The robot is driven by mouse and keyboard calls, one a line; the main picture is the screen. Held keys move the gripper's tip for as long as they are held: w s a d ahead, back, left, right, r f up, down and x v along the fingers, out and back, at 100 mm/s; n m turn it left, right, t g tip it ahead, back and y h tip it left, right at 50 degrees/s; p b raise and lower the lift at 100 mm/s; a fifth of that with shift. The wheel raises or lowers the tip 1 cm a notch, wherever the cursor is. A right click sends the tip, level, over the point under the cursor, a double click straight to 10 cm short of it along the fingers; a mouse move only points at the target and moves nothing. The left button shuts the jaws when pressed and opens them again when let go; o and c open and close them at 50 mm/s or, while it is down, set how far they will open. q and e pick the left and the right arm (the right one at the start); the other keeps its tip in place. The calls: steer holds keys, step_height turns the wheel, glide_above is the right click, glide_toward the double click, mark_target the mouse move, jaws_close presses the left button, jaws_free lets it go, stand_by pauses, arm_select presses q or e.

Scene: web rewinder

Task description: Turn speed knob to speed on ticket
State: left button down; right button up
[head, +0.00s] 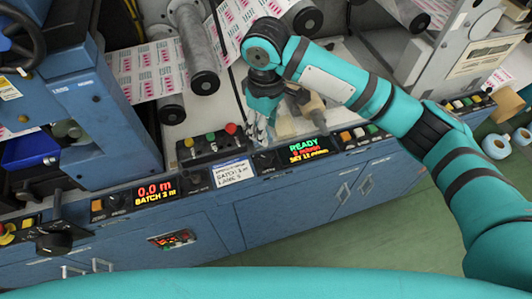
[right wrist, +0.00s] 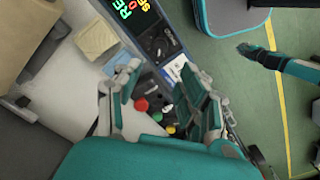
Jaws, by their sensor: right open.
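My right gripper (head: 262,122) hangs down over the control panel in the head view, fingers apart and empty. In the right wrist view its open fingers (right wrist: 160,95) frame the panel. The black speed knob (right wrist: 157,46) sits beside the lit display in that view, apart from the fingers; it also shows in the head view (head: 263,160), just below the gripper. The white ticket (head: 233,173) lies left of the knob, with "BATCH 3 m" readable; its speed line is too small to read. The display (head: 303,149) shows READY, 0 m/min and SET about 12 m/min. My left gripper is not seen.
A box with green and red buttons (head: 212,143) stands behind the ticket, close to the gripper. A second display (head: 155,191) reads 0.0 m, BATCH 2 m. A wooden-looking block (head: 311,107) is right of the gripper. Printed web and rollers (head: 203,80) lie behind.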

mark_target(266, 158)
step_height(266, 158, down, 13)
steer(key=shift+r+p, duration=0.2)
steer(key=shift+p, duration=0.35)
jaws_close()
